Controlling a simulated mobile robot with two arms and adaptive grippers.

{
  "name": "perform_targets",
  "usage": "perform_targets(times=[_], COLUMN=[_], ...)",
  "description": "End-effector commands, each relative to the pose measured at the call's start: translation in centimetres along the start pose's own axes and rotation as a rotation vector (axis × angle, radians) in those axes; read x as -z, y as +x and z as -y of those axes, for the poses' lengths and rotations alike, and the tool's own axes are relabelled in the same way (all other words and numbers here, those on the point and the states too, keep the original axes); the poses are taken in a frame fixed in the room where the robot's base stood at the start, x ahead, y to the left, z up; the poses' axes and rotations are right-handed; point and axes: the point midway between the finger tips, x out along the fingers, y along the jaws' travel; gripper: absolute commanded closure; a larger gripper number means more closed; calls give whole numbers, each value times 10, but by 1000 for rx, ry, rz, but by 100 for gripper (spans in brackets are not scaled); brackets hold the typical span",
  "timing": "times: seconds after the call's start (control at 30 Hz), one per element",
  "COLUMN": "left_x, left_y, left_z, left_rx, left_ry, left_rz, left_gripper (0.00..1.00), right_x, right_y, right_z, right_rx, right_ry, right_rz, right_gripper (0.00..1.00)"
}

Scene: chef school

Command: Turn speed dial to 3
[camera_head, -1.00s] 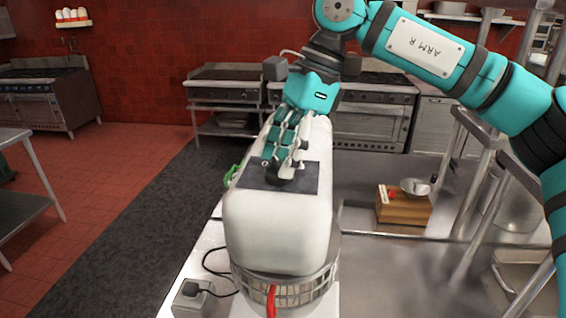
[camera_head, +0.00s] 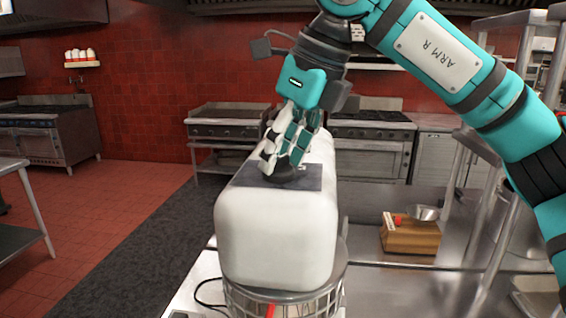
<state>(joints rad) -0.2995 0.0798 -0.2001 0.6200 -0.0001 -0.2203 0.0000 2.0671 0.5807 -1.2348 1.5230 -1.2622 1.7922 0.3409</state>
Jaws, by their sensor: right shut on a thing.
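A large white mixer (camera_head: 275,235) stands in the lower middle of the head view, with a dark panel (camera_head: 308,178) on its top. A dark round speed dial (camera_head: 284,174) sits on this panel. My right gripper (camera_head: 281,168) comes down from above, its fingers closed around the dial. The fingers cover part of the dial, and no numbers or marks can be read. My left gripper is not in view.
A metal wire guard (camera_head: 290,300) is below the mixer's head. To the right, a wooden box (camera_head: 411,238) with a metal bowl (camera_head: 424,213) stands on the steel counter (camera_head: 375,285). Metal shelf posts rise at the right. Stoves line the red back wall.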

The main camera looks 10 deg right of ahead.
Motion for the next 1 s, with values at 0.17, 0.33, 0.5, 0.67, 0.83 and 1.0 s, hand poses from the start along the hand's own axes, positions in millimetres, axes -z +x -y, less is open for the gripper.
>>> perform_targets(times=[0.17, 0.33, 0.5, 0.67, 0.83, 1.0], left_x=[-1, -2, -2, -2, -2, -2], left_y=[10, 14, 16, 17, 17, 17], left_z=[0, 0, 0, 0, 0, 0], left_rx=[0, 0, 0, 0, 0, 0], left_ry=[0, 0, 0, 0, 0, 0], left_rz=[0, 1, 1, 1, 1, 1], left_gripper=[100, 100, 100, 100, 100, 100], right_x=[0, 0, -1, -1, -1, -1], right_y=[0, 0, -1, -1, -2, -2], right_z=[-1, -2, -2, -2, -1, -1], right_rx=[48, 80, 98, 105, 107, 107], right_ry=[113, 191, 237, 255, 259, 259], right_rz=[4, 3, 3, 3, 3, 3], right_gripper=[88, 88, 88, 88, 88, 88])
